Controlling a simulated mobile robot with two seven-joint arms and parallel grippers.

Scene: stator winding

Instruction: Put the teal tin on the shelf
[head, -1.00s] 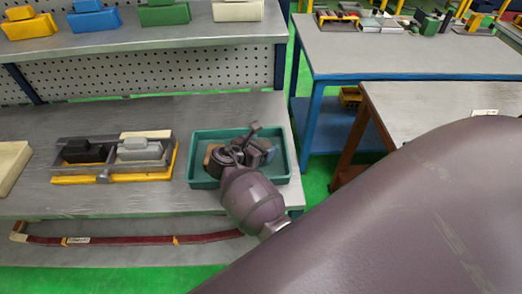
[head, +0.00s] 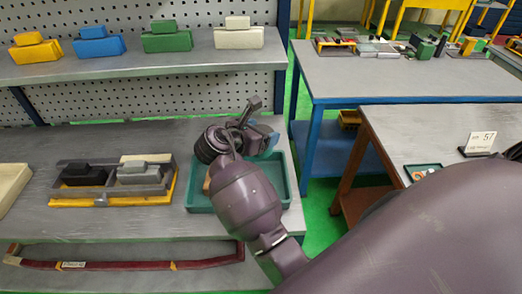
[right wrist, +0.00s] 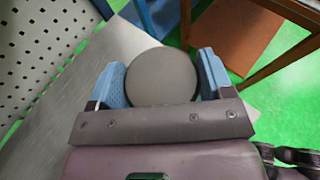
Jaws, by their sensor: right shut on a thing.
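My right gripper (head: 262,140) is above the teal tray (head: 290,190) on the lower bench at its right end. In the right wrist view, its two blue fingers (right wrist: 162,72) are shut on a round tin (right wrist: 161,77), whose flat grey top faces the camera. The tin's side is hidden, so I cannot see teal on it. In the head view my gripper and wrist hide the tin. The upper shelf (head: 130,67) is behind and above the bench. My left gripper is not in view.
Yellow (head: 35,48), blue (head: 99,42), green (head: 167,37) and white (head: 238,35) blocks stand along the upper shelf, with gaps between them. A yellow-based fixture (head: 113,185) stands left of the tray. A brown-legged table (head: 415,130) is at right.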

